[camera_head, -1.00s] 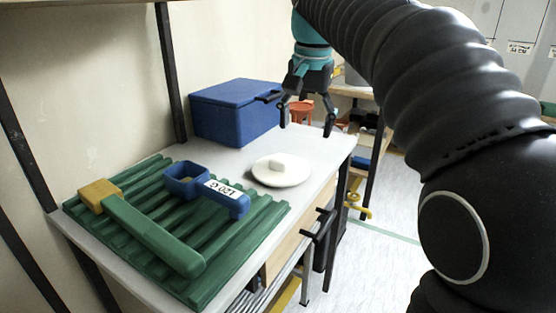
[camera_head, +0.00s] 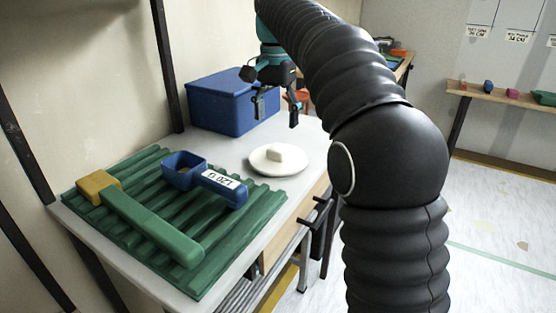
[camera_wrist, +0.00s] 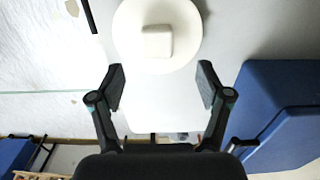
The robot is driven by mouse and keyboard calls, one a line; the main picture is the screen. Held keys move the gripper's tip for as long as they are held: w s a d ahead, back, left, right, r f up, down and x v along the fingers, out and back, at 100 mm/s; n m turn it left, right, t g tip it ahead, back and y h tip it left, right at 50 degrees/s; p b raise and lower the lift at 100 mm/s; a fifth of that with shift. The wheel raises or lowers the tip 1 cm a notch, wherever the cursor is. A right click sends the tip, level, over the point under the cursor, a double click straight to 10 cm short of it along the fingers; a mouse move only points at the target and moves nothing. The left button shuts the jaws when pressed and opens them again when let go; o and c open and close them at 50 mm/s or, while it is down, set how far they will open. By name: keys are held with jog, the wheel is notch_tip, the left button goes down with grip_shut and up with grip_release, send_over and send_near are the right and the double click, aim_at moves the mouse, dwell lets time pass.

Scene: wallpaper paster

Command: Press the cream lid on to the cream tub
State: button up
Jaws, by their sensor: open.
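The cream lid (camera_head: 279,159) is a round, pale disc with a small block-shaped knob on top. It looks flat and low on the grey table, right of the green ribbed mat. In the wrist view the lid (camera_wrist: 183,55) is at the top centre, beyond my fingertips. I cannot make out a cream tub in either view. My gripper (camera_head: 277,112) hangs above the table behind the lid, fingers pointing down, apart from it. In the wrist view my gripper (camera_wrist: 160,84) is open with nothing between its fingers.
A closed blue box (camera_head: 225,104) stands at the back of the table, left of my gripper. A blue scoop (camera_head: 187,171) and a green-handled tool (camera_head: 150,226) lie on the green mat (camera_head: 226,235). Bare table (camera_head: 227,152) shows around the lid.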

aim_at(278, 147)
jog(key=shift+d+f+b, duration=0.15)
jog(key=shift+f+b, duration=0.35)
jog(key=shift+f, duration=1.6)
jog(key=shift+d+f+b, duration=0.1)
jog(key=shift+f+b, duration=0.35)
jog(key=shift+f, duration=1.6)
jog(key=c, duration=1.2)
